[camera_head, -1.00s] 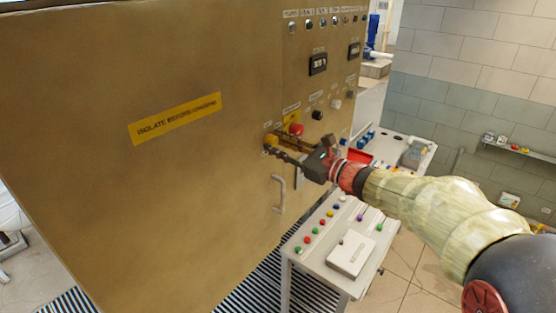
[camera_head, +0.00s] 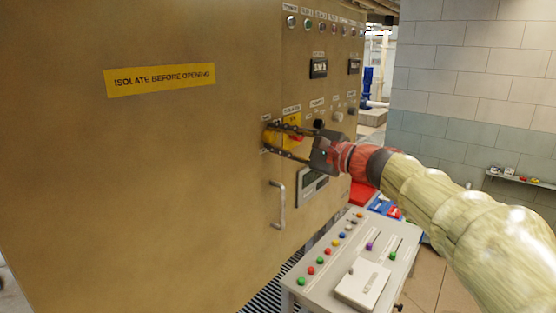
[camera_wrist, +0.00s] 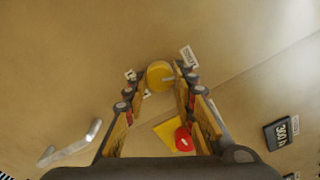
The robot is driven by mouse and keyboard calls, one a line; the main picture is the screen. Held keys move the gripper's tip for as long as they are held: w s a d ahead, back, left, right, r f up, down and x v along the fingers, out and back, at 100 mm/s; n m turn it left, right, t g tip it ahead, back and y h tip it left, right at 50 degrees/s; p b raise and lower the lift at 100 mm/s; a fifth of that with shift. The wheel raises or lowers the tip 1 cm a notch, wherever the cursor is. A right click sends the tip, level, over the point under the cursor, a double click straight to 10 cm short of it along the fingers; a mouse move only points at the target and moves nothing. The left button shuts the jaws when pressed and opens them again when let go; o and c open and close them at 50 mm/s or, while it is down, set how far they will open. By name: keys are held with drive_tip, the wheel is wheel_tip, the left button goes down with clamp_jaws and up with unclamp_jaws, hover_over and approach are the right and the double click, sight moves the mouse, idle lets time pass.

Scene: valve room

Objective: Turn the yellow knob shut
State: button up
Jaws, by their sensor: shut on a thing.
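The yellow knob (camera_head: 267,137) sits on the tan cabinet front, left of a yellow plate with a red knob. My gripper (camera_head: 268,140) reaches it from the right, one finger above the other. In the wrist view, the round yellow knob (camera_wrist: 160,75) lies between the fingertips (camera_wrist: 160,78), which are shut on its two sides. A small pointer or mark shows at its right edge. Small labels beside it are too small to read. In the head view the fingers partly cover the knob.
The red knob (camera_wrist: 183,139) on its yellow plate lies between my fingers, nearer the palm. A door handle (camera_head: 279,205) is below. Displays (camera_head: 318,68) and lamps are above right. A console (camera_head: 345,255) with coloured buttons stands below my arm.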

drive_tip(key=n+b, duration=0.3)
drive_tip(key=b, duration=0.1)
drive_tip(key=shift+f, duration=0.2)
drive_tip(key=shift+r+n+b, duration=0.1)
drive_tip(key=shift+n+b, duration=0.4)
drive_tip(key=shift+b, duration=0.15)
drive_tip(key=o, duration=1.1)
drive_tip(key=shift+r, duration=0.1)
drive_tip(key=shift+c, duration=0.2)
drive_tip(key=shift+o, duration=0.5)
drive_tip(key=shift+d, duration=0.1)
drive_tip(key=v, duration=1.1)
drive_tip(key=shift+s+d, duration=0.25)
drive_tip(key=shift+d, duration=0.05)
